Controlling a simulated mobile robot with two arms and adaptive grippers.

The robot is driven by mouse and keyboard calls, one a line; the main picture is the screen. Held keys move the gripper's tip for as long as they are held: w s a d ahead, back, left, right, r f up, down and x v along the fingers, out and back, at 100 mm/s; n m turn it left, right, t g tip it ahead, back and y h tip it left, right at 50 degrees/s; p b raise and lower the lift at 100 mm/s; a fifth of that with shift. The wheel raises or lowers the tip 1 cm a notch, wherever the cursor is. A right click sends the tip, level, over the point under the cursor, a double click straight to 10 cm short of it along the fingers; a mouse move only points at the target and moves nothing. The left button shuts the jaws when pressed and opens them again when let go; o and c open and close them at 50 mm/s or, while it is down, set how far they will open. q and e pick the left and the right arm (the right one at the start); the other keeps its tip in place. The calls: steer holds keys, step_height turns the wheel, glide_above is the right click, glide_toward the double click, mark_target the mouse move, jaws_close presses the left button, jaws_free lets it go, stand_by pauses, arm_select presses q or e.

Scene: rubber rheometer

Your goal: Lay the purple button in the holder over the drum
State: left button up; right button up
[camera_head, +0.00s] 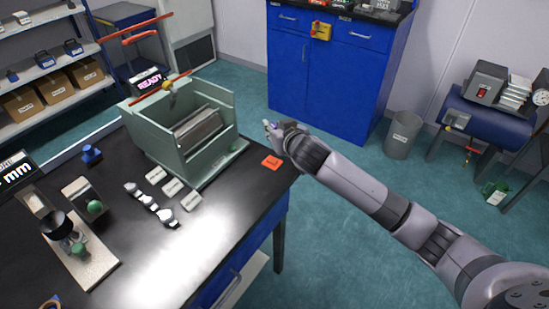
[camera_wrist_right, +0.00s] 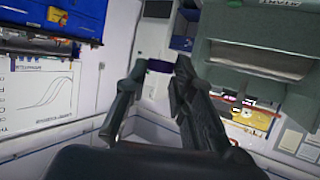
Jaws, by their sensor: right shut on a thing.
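The drum (camera_head: 198,130) lies inside a green-grey open box (camera_head: 165,150) at the back of the black bench. A red arm with a small brass-coloured holder (camera_head: 170,86) spans above it. My right gripper (camera_head: 270,127) is beyond the bench's right edge, to the right of the box. It is shut on a small purple button (camera_head: 267,123), mostly hidden by the fingers. In the right wrist view, a dark blue-purple piece (camera_wrist_right: 161,66) shows between the fingertips. The green-grey box (camera_wrist_right: 235,55) appears there at the upper right. My left gripper is not in view.
A gauge with a green knob (camera_head: 80,248) stands front left. A READY display (camera_head: 150,79) stands behind the box.

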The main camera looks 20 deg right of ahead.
mark_target(275, 167)
step_height(275, 167, down, 12)
steer(key=shift+r, duration=0.25)
steer(key=shift+f, duration=0.5)
steer(key=shift+f, duration=0.2)
steer(key=o, duration=0.8)
steer(key=shift+o, duration=0.2)
steer(key=b+v, duration=0.2)
steer(key=v, duration=1.5)
steer(key=shift+s+d+b, duration=0.15)
steer(key=shift+s+b, duration=0.1)
steer(key=shift+b, duration=0.15)
